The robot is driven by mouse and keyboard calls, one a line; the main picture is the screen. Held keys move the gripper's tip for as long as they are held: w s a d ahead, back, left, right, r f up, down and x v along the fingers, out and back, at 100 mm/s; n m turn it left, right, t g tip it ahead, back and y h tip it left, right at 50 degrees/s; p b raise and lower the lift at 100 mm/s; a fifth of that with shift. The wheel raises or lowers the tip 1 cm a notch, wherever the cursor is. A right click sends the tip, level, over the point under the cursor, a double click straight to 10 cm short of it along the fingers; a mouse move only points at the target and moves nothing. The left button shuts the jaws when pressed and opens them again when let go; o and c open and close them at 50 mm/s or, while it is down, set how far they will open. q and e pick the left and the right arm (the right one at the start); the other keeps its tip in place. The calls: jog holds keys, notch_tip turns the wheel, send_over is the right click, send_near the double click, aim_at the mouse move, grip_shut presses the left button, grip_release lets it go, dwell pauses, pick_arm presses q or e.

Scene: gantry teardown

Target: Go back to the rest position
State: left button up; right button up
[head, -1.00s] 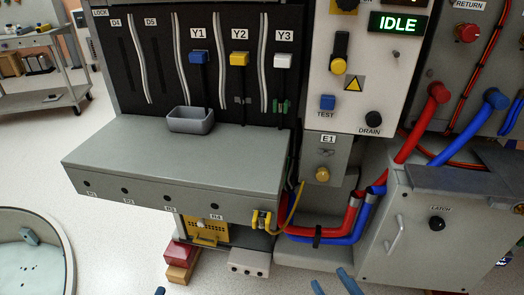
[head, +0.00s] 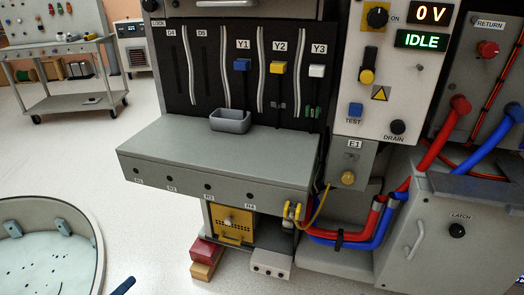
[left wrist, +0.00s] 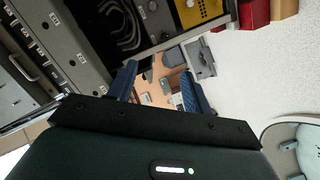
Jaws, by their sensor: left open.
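My left gripper shows in the head view only as a dark blue finger (head: 123,286) at the bottom edge, left of centre, over bare floor. In the left wrist view its two blue fingers (left wrist: 159,72) stand apart with nothing between them, so it is open and empty. It is in front of the grey bench (head: 215,160) and clear of it. My right gripper is not seen in the head view.
A round pale tub (head: 45,245) stands on the floor at lower left. Red and wooden blocks (head: 203,255) lie under the bench. Red and blue hoses (head: 375,225) run to a grey latch cabinet (head: 430,240) at right. A cart (head: 75,100) stands far left; open floor lies between.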

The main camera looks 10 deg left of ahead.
pick_arm(q)
jog(key=s+d+r+m+g+h, duration=0.1)
jog(key=s+d+r+m+g, duration=0.15)
jog(key=d+m, duration=0.55)
jog(key=s+d+r+m+g+h, duration=0.1)
jog(key=s+d+r+m+h, duration=0.1)
jog(key=s+d+r+m, duration=0.35)
jog(key=s+d+r+m+g+h, duration=0.1)
jog(key=s+d+r+m+g, duration=0.1)
jog(key=d+m, duration=0.75)
jog(key=w+d+r+n+t+y, duration=0.3)
jog(key=w+d+r+n+t, duration=0.15)
jog(key=n, duration=0.45)
jog(key=s+a+r+n+g+y+p, duration=0.1)
jog(key=r+p, duration=0.5)
jog(key=p, duration=0.8)
jog(key=s+a+r+n+g+y+p, duration=0.1)
jog(key=r+p, duration=0.5)
jog(key=p, duration=0.8)
jog(key=shift+a+n+g+y+p, duration=0.4)
jog(key=shift+a+n+g, duration=0.2)
jog(key=shift+n+g, duration=0.45)
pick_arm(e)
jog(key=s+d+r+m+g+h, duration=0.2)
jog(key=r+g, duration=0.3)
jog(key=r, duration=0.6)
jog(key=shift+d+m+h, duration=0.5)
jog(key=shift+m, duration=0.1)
pick_arm(q)
jog(key=shift+f, duration=0.15)
